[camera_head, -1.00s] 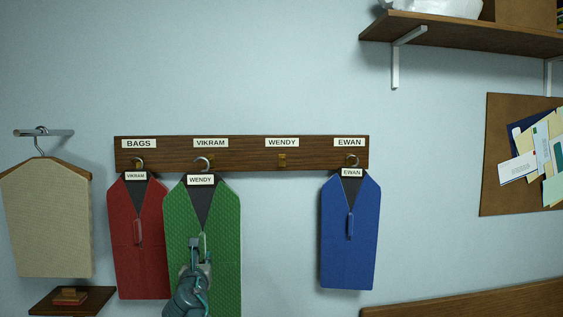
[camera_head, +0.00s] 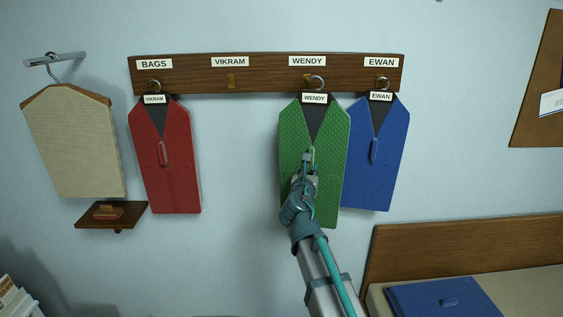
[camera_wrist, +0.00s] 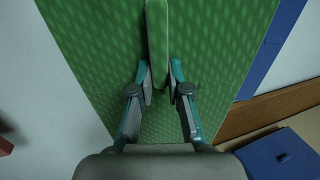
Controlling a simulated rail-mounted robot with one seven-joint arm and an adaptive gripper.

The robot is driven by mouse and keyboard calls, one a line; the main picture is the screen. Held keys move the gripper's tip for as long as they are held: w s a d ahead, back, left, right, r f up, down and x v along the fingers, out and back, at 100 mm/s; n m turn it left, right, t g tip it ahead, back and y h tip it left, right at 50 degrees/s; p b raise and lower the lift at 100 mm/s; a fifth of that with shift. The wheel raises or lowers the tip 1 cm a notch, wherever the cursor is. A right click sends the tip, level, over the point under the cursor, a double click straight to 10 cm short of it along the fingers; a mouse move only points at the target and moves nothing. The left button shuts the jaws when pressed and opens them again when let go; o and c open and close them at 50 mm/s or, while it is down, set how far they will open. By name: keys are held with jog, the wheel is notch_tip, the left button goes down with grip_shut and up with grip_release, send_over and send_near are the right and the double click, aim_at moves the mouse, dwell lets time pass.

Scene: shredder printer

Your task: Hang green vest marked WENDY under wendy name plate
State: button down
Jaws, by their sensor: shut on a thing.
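The green vest (camera_head: 331,148) with a WENDY tag (camera_head: 314,98) is upright in front of the rack, below the WENDY name plate (camera_head: 307,61). Its hook (camera_head: 317,83) is at the brass peg (camera_head: 306,78) under that plate, slightly to its right in the picture; I cannot tell whether the hook rests on the peg. My gripper (camera_head: 309,160) is shut on the handle on the vest's front. In the wrist view my gripper (camera_wrist: 158,85) pinches the green handle (camera_wrist: 157,40) between both fingers.
The blue EWAN vest (camera_head: 380,165) hangs close at right, its left edge behind the green vest. The red VIKRAM vest (camera_head: 165,185) hangs under the BAGS plate (camera_head: 154,64). The VIKRAM peg (camera_head: 231,82) is bare. A beige garment (camera_head: 75,145) hangs far left.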

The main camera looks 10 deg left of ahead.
jog(key=w+a+f+b, duration=0.1)
jog(key=w+a+b, duration=0.2)
jog(key=w, duration=0.7)
jog(key=shift+w+f+b, duration=0.2)
jog(key=shift+b, duration=0.15)
dwell(1.1)
jog(key=shift+a+f, duration=0.1)
dwell(0.4)
